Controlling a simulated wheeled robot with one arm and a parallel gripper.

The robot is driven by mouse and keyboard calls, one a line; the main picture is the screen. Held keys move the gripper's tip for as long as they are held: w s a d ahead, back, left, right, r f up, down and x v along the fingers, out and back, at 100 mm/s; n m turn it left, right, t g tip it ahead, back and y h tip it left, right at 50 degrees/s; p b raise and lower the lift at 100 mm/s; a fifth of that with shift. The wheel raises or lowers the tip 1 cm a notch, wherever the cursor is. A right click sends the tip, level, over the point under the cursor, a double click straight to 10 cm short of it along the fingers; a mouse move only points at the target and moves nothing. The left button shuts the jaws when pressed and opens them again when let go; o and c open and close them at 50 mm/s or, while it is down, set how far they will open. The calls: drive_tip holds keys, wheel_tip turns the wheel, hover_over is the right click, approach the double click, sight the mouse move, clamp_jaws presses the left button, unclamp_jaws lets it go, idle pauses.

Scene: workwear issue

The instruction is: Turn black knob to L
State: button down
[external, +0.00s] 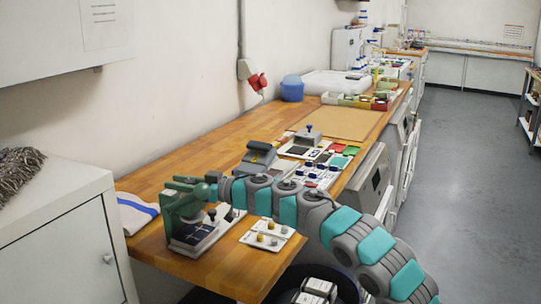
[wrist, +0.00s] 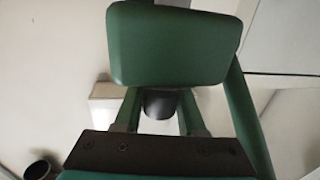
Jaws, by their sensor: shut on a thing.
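A green press-like machine (external: 183,205) stands at the near left end of the wooden bench, and its green head (wrist: 172,45) fills the upper middle of the wrist view. My gripper (external: 213,189) is at the right side of the machine's upper part. In the wrist view my gripper (wrist: 160,112) is shut on a black knob (wrist: 160,103), a short dark cylinder below the green head. In the external view I cannot make out the held knob behind my gripper. No L mark or pointer on the knob is readable.
A white plate with small yellow and dark knobs (external: 267,235) lies right of the machine. A folded white cloth with a blue stripe (external: 137,212) lies to its left. A grey device (external: 258,157) and small coloured items stand behind my arm. A white cabinet (external: 60,240) stands at left.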

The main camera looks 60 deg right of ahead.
idle(0.4)
drive_tip(key=c, duration=0.5)
unclamp_jaws()
drive_tip(key=s+d, duration=0.1)
drive_tip(key=s, duration=0.6)
drive_tip(key=shift+s, duration=0.35)
drive_tip(key=shift+d, duration=0.1)
